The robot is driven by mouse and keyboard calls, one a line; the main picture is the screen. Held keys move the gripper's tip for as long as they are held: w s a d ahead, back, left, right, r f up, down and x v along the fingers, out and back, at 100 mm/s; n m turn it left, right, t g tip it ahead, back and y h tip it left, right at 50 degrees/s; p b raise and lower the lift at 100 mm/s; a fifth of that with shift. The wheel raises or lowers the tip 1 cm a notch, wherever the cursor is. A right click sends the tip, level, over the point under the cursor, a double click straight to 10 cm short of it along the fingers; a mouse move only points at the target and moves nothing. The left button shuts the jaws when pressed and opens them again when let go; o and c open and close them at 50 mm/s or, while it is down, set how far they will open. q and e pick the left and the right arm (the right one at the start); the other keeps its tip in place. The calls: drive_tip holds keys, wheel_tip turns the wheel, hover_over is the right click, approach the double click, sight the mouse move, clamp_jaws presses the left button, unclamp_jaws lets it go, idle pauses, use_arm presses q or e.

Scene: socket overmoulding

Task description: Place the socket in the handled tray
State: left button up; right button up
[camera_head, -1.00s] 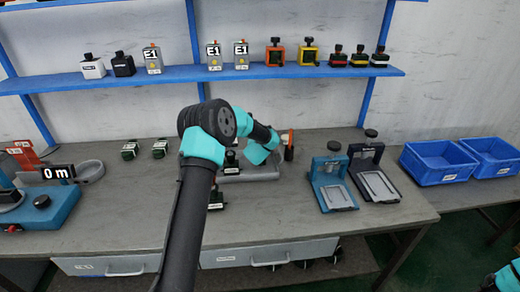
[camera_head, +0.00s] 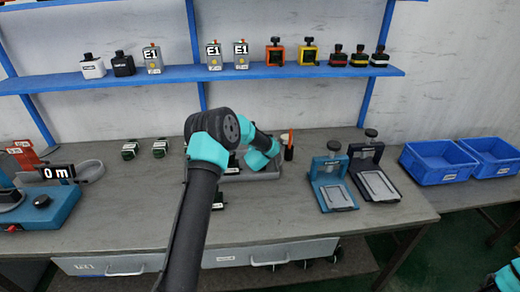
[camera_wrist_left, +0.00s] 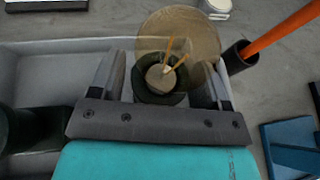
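A dark, round socket-like part (camera_wrist_left: 160,97) with a tan centre and orange wires shows in the left wrist view, between the fingers of my left gripper (camera_wrist_left: 160,85). Gaps show on both sides of it, so the gripper looks open around it. A tan disc (camera_wrist_left: 200,38) lies just behind it. A grey tray (camera_wrist_left: 50,62) is under and beside them; it also shows in the head view (camera_head: 268,174), mostly behind my left arm. My left fingertips are hidden in the head view. Only a teal piece of my right arm shows at the lower right edge.
An orange-handled tool (camera_head: 290,138) stands in a dark cup right of the tray. Two press fixtures, blue (camera_head: 330,185) and dark (camera_head: 372,175), stand farther right, then blue crates (camera_head: 437,164). A blue machine (camera_head: 38,212) is at left. The front bench is mostly clear.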

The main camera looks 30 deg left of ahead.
use_arm(q)
drive_tip(key=shift+o, duration=0.6)
drive_tip(key=shift+r, duration=0.15)
drive_tip(key=v, duration=1.2)
